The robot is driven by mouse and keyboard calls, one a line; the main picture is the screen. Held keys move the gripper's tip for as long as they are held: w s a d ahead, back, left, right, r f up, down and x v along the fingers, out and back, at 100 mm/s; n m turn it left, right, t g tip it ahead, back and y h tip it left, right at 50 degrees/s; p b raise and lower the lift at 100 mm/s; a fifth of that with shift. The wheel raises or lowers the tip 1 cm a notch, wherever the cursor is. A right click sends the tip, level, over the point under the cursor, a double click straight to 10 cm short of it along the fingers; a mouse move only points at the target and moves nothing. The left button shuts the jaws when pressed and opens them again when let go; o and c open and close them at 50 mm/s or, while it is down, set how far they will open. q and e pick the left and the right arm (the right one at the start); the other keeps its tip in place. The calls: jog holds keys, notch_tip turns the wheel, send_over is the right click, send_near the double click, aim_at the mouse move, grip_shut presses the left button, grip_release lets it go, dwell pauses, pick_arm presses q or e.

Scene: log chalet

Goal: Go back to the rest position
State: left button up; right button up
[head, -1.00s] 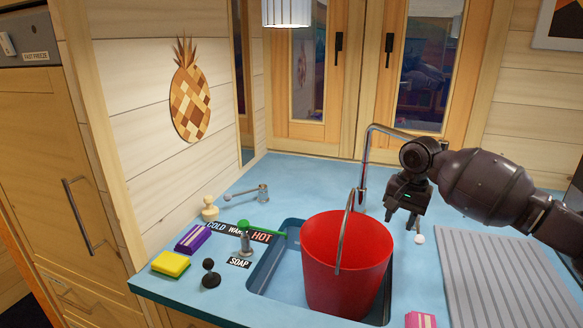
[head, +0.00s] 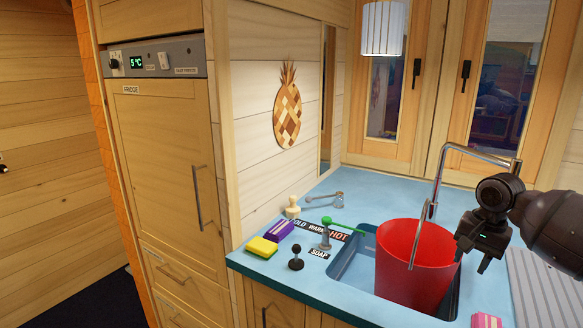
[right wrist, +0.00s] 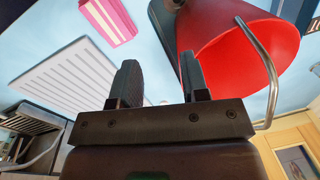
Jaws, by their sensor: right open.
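My right gripper (head: 474,258) is open and empty, just right of the red bucket (head: 402,268), above the counter. In the right wrist view the two fingers of the right gripper (right wrist: 158,85) stand apart with nothing between them. In the head view the bucket stands upright in the blue sink (head: 352,272). My left gripper is not in view.
A chrome faucet (head: 440,165) arches behind the bucket. A yellow sponge (head: 262,247), a purple block (head: 279,230) and a black knob (head: 296,258) lie left of the sink. A ridged drainboard (head: 540,280) is at right. A fridge (head: 160,150) stands at left.

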jog(key=w+a+r+n+t, duration=0.4)
jog(key=w+a+n+t, duration=0.1)
jog(key=w+n+t, duration=0.35)
jog(key=s+a+f+n+t+y, duration=0.35)
jog(key=a+f+n, duration=0.25)
jog(key=a+f, duration=0.2)
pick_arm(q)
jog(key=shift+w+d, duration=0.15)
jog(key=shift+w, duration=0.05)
pick_arm(e)
jog(key=s+f+m+h, duration=0.1)
jog(key=s+f, duration=0.7)
jog(key=s, duration=0.3)
jog(key=s+d+f+m+h, duration=0.1)
jog(key=s+f+m+h, duration=0.1)
jog(key=s+f, duration=0.6)
jog(key=s+d+f+m+g+h, duration=0.1)
jog(key=s+f, duration=0.8)
jog(key=s, duration=0.5)
jog(key=shift+s+m, duration=0.3)
jog(key=shift+m, duration=0.05)
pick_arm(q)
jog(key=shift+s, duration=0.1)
pick_arm(e)
jog(key=shift+h, duration=0.25)
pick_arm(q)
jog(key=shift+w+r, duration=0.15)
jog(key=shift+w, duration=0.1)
